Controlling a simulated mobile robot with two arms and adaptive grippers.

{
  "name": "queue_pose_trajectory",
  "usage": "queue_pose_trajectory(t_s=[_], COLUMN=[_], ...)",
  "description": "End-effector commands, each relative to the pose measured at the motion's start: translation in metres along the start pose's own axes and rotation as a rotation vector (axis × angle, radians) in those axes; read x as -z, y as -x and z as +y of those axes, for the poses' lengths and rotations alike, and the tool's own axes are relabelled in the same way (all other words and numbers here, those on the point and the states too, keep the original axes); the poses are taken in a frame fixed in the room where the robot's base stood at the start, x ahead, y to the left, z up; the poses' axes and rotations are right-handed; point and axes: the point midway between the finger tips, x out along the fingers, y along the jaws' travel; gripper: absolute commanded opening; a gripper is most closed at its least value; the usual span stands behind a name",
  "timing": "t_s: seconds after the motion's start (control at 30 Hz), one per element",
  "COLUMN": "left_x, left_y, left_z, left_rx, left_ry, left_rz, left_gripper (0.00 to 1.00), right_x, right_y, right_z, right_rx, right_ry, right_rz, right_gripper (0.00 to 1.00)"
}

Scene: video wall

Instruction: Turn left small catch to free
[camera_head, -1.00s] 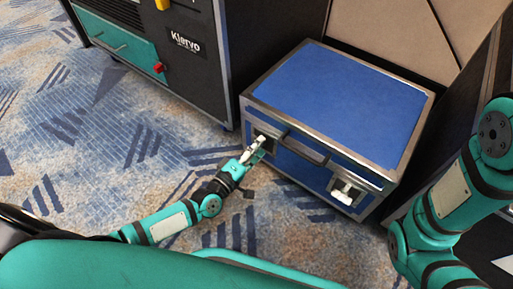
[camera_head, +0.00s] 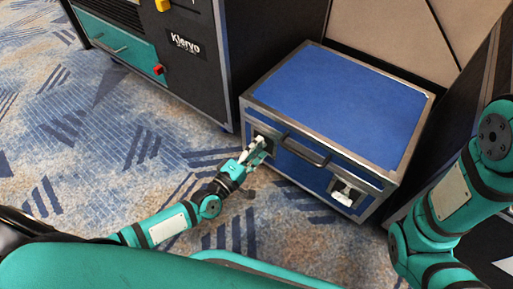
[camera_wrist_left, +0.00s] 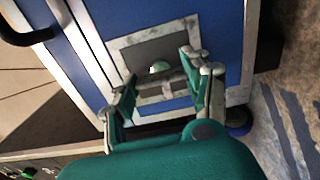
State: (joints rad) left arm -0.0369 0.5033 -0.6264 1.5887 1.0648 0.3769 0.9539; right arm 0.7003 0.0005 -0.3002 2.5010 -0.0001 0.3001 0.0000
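The blue case (camera_head: 340,100) with metal edges stands on the carpet. Its left small catch sits in a dark recessed plate (camera_wrist_left: 148,50) on the front face; the pale knob-like part of the catch (camera_wrist_left: 160,68) shows between my fingers in the left wrist view. My left gripper (camera_head: 257,146) is at this catch in the head view. In the left wrist view, the left gripper (camera_wrist_left: 160,80) is open, one finger on each side of the catch. I cannot tell if a finger touches it. My right gripper is out of view.
The right catch (camera_head: 343,192) is pale in its own recess on the same face. A dark handle (camera_head: 305,150) lies between the catches. A dark cabinet (camera_head: 195,65) with a teal drawer stands to the left. Carpet in front is clear.

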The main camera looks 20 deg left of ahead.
Motion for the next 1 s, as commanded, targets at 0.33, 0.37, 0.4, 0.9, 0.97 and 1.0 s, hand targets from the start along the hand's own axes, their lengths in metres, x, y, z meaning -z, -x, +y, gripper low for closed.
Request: queue_pose_trajectory(t_s=[0.33,0.37,0.4,0.9,0.97,1.0], left_x=[0.000,0.000,0.000,0.000,-0.001,0.000], left_y=[0.002,0.002,0.001,0.067,0.079,0.087], left_z=[-0.003,-0.003,-0.003,-0.004,-0.003,-0.004], left_rx=[0.006,0.005,0.004,0.009,0.008,0.009], left_ry=[-0.001,-0.001,-0.001,-0.002,-0.001,-0.002], left_rz=[-0.001,-0.001,0.000,-0.001,-0.002,-0.002], left_gripper=[0.77,0.77,0.77,0.77,0.77,0.77], right_x=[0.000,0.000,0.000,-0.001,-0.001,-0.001], right_y=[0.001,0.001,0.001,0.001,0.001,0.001], right_z=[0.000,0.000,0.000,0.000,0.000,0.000], right_rx=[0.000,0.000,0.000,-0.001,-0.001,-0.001], right_ry=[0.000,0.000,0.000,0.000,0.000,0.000], right_rz=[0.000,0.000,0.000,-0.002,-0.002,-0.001], right_gripper=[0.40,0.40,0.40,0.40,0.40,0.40])
